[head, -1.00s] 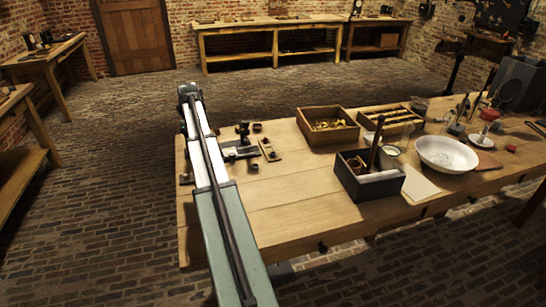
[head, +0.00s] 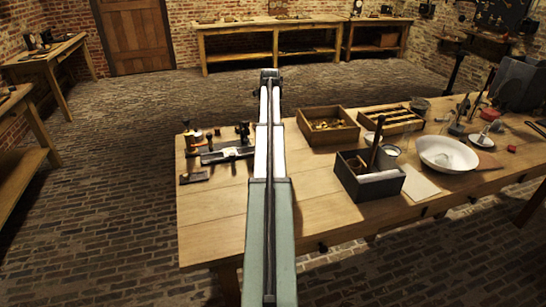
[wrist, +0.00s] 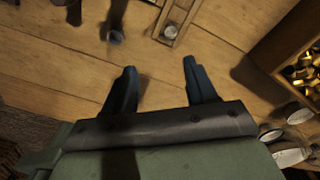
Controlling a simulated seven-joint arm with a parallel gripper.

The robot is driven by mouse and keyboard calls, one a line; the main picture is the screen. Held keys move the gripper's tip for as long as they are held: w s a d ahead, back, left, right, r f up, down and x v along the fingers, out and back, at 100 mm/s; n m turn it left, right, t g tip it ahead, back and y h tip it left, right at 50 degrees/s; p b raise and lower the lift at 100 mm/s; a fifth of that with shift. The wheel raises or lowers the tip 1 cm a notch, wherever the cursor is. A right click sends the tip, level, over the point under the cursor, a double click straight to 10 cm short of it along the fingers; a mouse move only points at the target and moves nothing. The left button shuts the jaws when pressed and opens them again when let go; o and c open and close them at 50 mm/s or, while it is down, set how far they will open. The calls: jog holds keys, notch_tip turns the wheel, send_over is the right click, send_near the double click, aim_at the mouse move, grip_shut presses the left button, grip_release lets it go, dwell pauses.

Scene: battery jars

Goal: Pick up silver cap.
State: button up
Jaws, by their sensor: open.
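My gripper shows in the wrist view (wrist: 158,72) with its two dark fingers spread apart and nothing between them. It is above the wooden table. I cannot tell surely which thing is the silver cap. A small round silvery piece (wrist: 169,31) sits in a wooden strip beyond the fingertips. Pale round metallic pieces (wrist: 298,112) lie at the lower right of the wrist view, beside the gripper's body and partly cut off. In the head view my arm reaches over the table and hides what lies behind it.
A wooden box (head: 335,139) of brass pieces stands right of my arm; its wall also shows in the wrist view (wrist: 284,38). A dark box (head: 372,190), a white bowl (head: 447,154) and a divided tray (head: 398,127) are farther right. An apparatus (head: 228,154) stands left. The front-left tabletop is bare.

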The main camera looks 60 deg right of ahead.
jog(key=f+n, duration=0.2)
jog(key=n, duration=0.4)
jog(key=d+f+n, duration=0.1)
jog(key=f+n, duration=0.2)
jog(key=n, duration=0.4)
jog(key=d+f+n, duration=0.1)
jog(key=f+n, duration=0.2)
jog(key=n, duration=0.4)
jog(key=shift+w+d, duration=0.15)
jog(key=shift+w, duration=0.15)
jog(key=shift+s+f, duration=0.15)
jog(key=shift+f, duration=1.2)
jog(key=shift+s+f, duration=0.15)
jog(key=shift+f, duration=1.2)
jog(key=shift+c, duration=0.2)
grip_shut()
